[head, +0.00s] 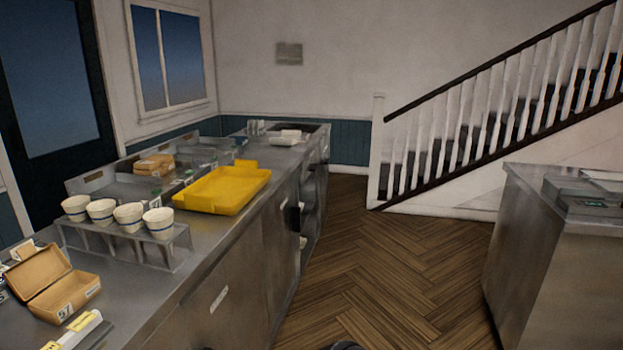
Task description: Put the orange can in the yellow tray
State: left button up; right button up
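The yellow tray (222,190) lies on the steel counter on the left, near its front edge. It looks empty as far as I can see into it. I see no orange can in the head view. Neither of my grippers is in view.
A rack (122,240) with several white cups stands on the counter nearer me. An open cardboard box (62,286) sits at the lower left. Brown packages (153,165) lie behind the tray. The wooden floor (390,270) is clear between this counter and the right-hand one (555,260). Stairs rise behind.

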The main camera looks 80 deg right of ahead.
aim_at(220, 191)
jog(key=l+z, duration=0.15)
jog(key=l, duration=0.3)
jog(key=i+l+z, duration=0.2)
jog(key=l, duration=0.2)
jog(key=l+z, duration=0.15)
jog(key=l, duration=0.25)
jog(key=i+l+z, duration=0.2)
jog(key=l, duration=0.2)
jog(key=i+l+z, duration=0.15)
jog(key=l, duration=0.25)
